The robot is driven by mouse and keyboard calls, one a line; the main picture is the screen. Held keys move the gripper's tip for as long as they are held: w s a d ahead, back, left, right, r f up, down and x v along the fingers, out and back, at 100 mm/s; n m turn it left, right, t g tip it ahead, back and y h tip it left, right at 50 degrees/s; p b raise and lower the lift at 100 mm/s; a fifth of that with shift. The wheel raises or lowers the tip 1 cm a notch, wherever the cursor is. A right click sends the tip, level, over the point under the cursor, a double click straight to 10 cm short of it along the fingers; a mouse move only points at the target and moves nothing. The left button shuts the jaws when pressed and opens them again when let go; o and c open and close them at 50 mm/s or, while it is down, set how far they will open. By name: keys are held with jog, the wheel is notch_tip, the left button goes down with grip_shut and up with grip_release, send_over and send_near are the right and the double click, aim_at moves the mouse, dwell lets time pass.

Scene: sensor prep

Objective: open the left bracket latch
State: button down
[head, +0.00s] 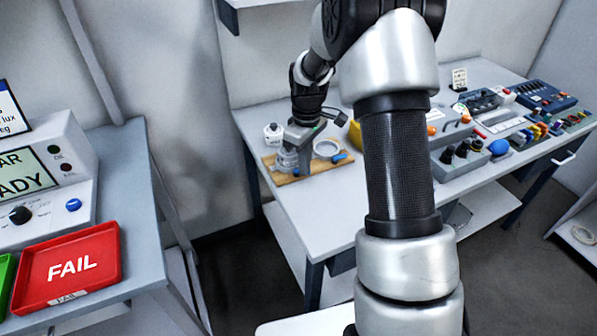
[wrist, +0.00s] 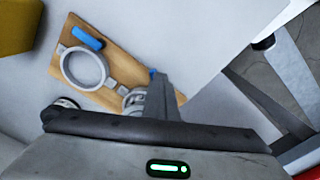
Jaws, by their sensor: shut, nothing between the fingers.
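A wooden board (head: 318,167) lies on the table and carries two ring brackets. The right bracket (head: 327,148) is an empty pale ring with a blue latch (head: 341,157) beside it; both show clearly in the wrist view, the ring (wrist: 83,68) and latch (wrist: 86,38). The left bracket (head: 286,163) shows as a grey round form, partly hidden by my gripper. Its blue latch (head: 296,172) shows only as a small bit, also in the wrist view (wrist: 152,72) beside my finger. My gripper (head: 303,163) is shut and empty, pointing down at the left bracket. Contact cannot be told.
A small white round container (head: 273,133) stands behind the board. A yellow object (head: 355,134) is to the right, partly behind my arm. Boxes with knobs (head: 467,152) fill the table's right side. The table is bare in front of the board. A red FAIL tray (head: 70,268) is on another bench.

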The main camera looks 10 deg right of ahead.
jog(key=shift+s+d+f, duration=0.35)
jog(key=shift+d+f, duration=0.4)
jog(key=shift+w+d, duration=0.15)
jog(key=shift+w, duration=0.2)
jog(key=shift+w+d, duration=0.15)
jog(key=shift+w, duration=0.15)
jog(key=shift+w+p, duration=0.4)
jog(key=shift+w, duration=0.1)
jog(key=shift+r, duration=0.15)
dwell(0.4)
jog(key=shift+w+r+p, duration=0.15)
jog(key=shift+r+p, duration=0.75)
jog(key=shift+a+r+p, duration=0.15)
jog(key=shift+r+p, duration=0.5)
jog(key=shift+r, duration=0.45)
jog(key=shift+a+r+p, duration=0.1)
jog(key=shift+r+p, duration=0.55)
jog(key=shift+r, duration=0.4)
